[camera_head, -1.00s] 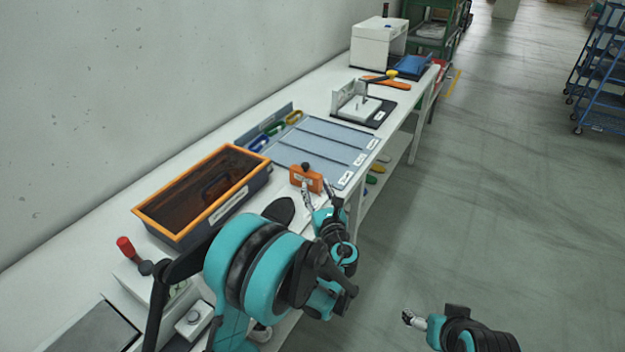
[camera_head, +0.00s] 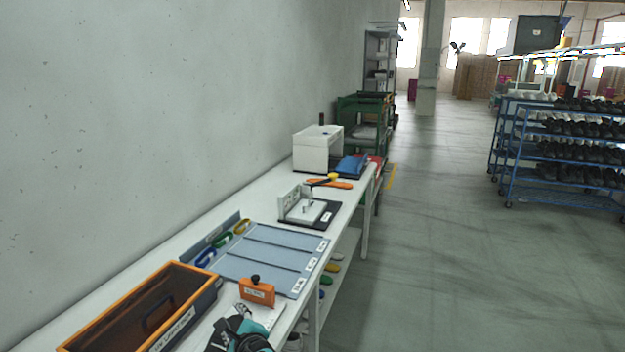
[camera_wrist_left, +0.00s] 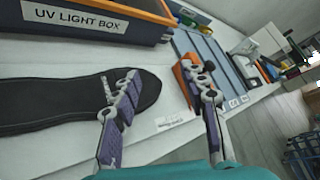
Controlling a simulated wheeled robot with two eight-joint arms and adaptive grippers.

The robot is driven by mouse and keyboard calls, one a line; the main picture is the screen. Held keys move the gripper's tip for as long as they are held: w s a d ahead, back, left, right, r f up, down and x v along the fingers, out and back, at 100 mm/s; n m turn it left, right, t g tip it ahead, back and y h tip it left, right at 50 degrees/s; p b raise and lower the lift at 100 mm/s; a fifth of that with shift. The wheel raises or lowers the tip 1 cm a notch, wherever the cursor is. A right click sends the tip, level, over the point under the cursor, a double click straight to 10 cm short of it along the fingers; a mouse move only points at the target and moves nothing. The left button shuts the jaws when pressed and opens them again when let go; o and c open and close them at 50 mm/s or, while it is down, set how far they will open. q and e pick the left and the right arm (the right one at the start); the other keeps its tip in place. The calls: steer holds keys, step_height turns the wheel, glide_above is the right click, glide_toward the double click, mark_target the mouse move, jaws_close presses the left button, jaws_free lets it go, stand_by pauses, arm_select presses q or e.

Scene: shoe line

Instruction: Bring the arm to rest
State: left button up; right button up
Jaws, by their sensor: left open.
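My left gripper (camera_wrist_left: 168,85) is open, with its two fingers spread apart in the left wrist view and nothing between them. In the head view only part of my left arm and gripper (camera_head: 240,325) shows at the bottom edge, over the near end of the bench. A black shoe sole (camera_wrist_left: 60,103) lies on the white bench below and left of the fingers. An orange block with a black knob (camera_head: 257,291) stands beside the right finger; I cannot tell whether they touch. My right gripper is out of view.
The UV light box (camera_head: 190,325), dark with an orange rim, stands on the bench (camera_head: 165,245) at left. A grey-blue sectioned mat (camera_head: 268,258) lies beyond it, then a small fixture (camera_head: 305,208) and a white box (camera_head: 317,150). The floor at right is clear up to blue shoe racks (camera_head: 565,150).

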arm_select(q)
steer(key=s+d+f+n+g+h, duration=0.1)
steer(key=s+n+g+h, duration=0.1)
steer(key=s+n, duration=0.8)
steer(key=s+d+f+n+g+h, duration=0.1)
steer(key=s+n+h, duration=0.4)
steer(key=s+n, duration=0.5)
steer(key=s+f+g, duration=0.1)
steer(key=s, duration=0.3)
steer(key=shift+s+f+g, duration=0.2)
steer(key=shift+f+g, duration=0.1)
steer(key=shift+g, duration=0.1)
